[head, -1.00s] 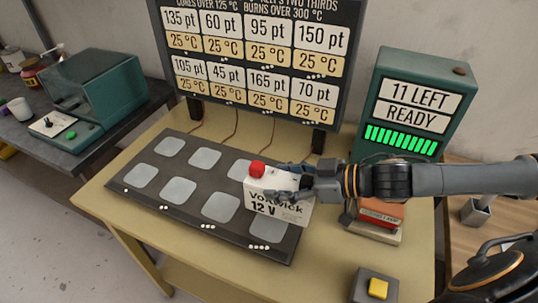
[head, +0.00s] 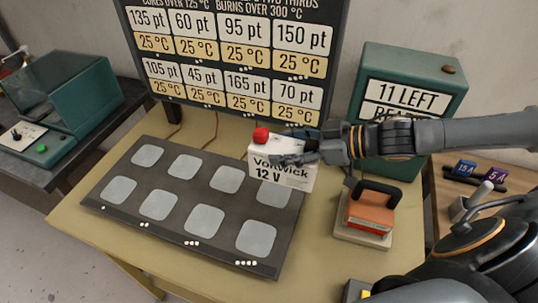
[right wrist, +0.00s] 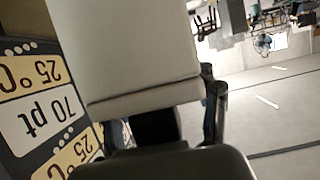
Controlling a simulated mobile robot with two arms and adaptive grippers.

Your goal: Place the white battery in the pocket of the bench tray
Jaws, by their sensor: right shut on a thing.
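The white battery (head: 288,177), marked "Vorwick 12 V" with a red cap on top, is in my right gripper (head: 292,152). The gripper is shut on its upper part, and the battery hangs upright over the back right of a dark board (head: 172,228) with several pale square pads. It partly hides the back right pad. The battery also fills the upper middle of the right wrist view (right wrist: 125,50). I cannot tell any thing as the bench tray with its pocket. My left gripper is not in view.
A temperature display (head: 232,60) stands behind the board. A green readout box (head: 410,70) is behind my right arm. An orange block with a black handle (head: 370,212) sits on a pale base at right. Yellow bench top (head: 325,265) is bare at front right.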

